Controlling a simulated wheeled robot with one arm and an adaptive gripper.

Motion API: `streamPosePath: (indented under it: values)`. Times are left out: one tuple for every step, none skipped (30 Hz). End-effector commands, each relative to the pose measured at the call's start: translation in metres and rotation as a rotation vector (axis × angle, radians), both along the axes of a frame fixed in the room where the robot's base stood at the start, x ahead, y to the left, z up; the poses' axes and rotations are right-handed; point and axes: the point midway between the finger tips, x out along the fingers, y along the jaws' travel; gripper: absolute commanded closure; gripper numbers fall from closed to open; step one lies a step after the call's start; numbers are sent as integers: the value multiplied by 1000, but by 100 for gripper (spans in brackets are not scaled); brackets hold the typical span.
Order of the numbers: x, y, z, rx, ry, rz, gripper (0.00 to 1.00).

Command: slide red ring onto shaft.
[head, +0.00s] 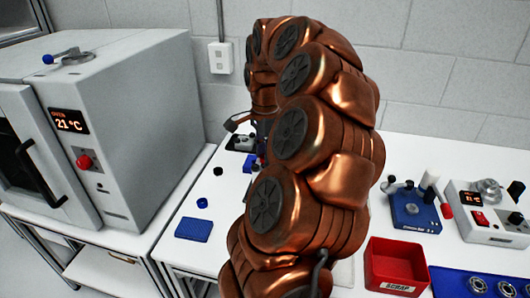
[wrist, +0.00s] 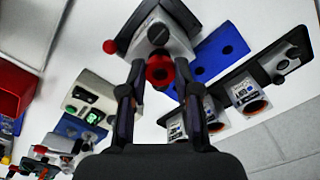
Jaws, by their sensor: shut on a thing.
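In the wrist view my gripper (wrist: 159,68) is shut on a red ring (wrist: 159,72), which sits between the two fingertips with its dark opening facing the camera. Just beyond the ring is a grey block-shaped unit (wrist: 162,37) with a black top and a red knob on its left side. The ring overlaps the unit's near face in the picture. I cannot tell whether they touch. No shaft can be made out; the ring and fingers cover that area. In the head view my own arm hides the gripper and the ring.
A blue block with holes (wrist: 221,53) and motor-like parts (wrist: 247,97) lie right of the unit. In the head view are an oven (head: 130,110), a blue pad (head: 194,229), a blue ring (head: 202,203), a red scrap bin (head: 395,270) and a blue fixture (head: 414,212).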

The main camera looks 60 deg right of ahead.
Motion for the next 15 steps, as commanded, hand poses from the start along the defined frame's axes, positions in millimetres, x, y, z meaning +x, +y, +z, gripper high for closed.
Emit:
streamPosePath:
  values:
    - [0,0,-3,0,0,0,91]
    - [0,0,-4,0,0,0,91]
    - [0,0,-5,0,0,0,91]
    - [0,0,-5,0,0,0,91]
    - [0,0,-5,0,0,0,91]
    - [0,0,-5,0,0,0,91]
    - [0,0,-5,0,0,0,91]
    - [0,0,-5,0,0,0,91]
    - [0,0,-4,0,0,0,91]
    - [0,0,-4,0,0,0,91]
    - [0,0,-4,0,0,0,91]
    - [0,0,-4,0,0,0,91]
    - [0,0,-4,0,0,0,67]
    - [0,0,-4,0,0,0,64]
    - [0,0,-4,0,0,0,59]
